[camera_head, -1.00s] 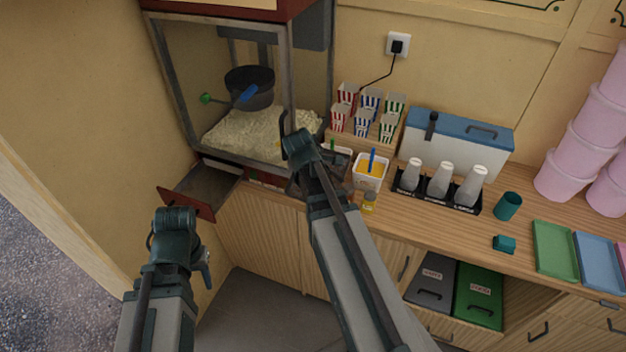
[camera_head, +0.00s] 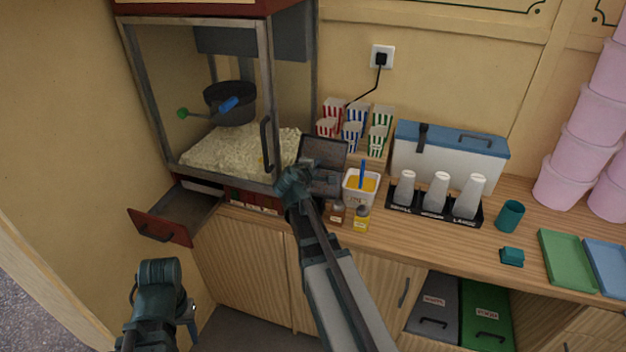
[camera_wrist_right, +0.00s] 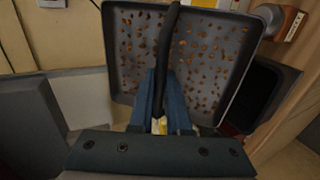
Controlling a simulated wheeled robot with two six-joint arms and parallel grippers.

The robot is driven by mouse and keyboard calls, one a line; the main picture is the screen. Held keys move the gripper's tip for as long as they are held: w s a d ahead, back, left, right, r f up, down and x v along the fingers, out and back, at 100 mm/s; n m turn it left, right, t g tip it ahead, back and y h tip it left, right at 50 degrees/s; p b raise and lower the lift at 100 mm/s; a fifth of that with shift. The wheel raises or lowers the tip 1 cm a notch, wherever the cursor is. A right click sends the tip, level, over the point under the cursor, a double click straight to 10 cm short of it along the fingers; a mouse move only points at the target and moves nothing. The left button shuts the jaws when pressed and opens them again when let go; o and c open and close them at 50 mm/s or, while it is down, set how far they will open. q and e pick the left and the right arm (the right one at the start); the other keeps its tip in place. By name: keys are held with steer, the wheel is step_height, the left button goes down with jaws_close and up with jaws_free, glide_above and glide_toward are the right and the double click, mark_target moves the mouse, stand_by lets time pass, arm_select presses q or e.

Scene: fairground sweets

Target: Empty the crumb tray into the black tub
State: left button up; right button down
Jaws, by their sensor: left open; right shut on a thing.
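The crumb tray (camera_head: 322,154), dark grey and shallow, stands steeply tilted above the counter beside the popcorn cabinet. My right gripper (camera_head: 293,180) is shut on its dark bar-like handle. In the right wrist view, the tray (camera_wrist_right: 122,70) still has many brown crumbs spread over its inside, and the blue fingers (camera_wrist_right: 160,100) close around the handle. A black open container (camera_wrist_right: 265,92), likely the black tub, shows partly behind the tray's right edge; I cannot make it out in the head view. My left gripper (camera_head: 135,290) is open and empty, low at the left.
A red-fronted drawer (camera_head: 160,227) stands pulled out under the popcorn cabinet (camera_head: 240,155). Close to the tray are a white tub of yellow stuff (camera_head: 361,193), two small bottles (camera_head: 362,219) and striped popcorn boxes (camera_head: 352,135). A cup rack (camera_head: 435,212) stands further right.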

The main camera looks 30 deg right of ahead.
steer(key=w+d+f+t+h+b, duration=0.1)
steer(key=b, duration=0.2)
steer(key=shift+w+d+f, duration=0.25)
steer(key=shift+d+f, duration=0.05)
steer(key=shift+d, duration=0.05)
steer(key=s+a+t+h+b, duration=0.1)
steer(key=b, duration=0.2)
steer(key=s+a+t+h+b, duration=0.1)
steer(key=b, duration=0.2)
steer(key=shift+f+b, duration=0.3)
steer(key=shift+b, duration=0.1)
steer(key=shift+s+a+t+h+b, duration=0.2)
steer(key=shift+a+t+h+b, duration=0.2)
steer(key=shift+h+b, duration=0.45)
steer(key=shift+s+a+r+t+b, duration=0.1)
steer(key=shift+r+t+b, duration=0.1)
steer(key=shift+t+b, duration=0.15)
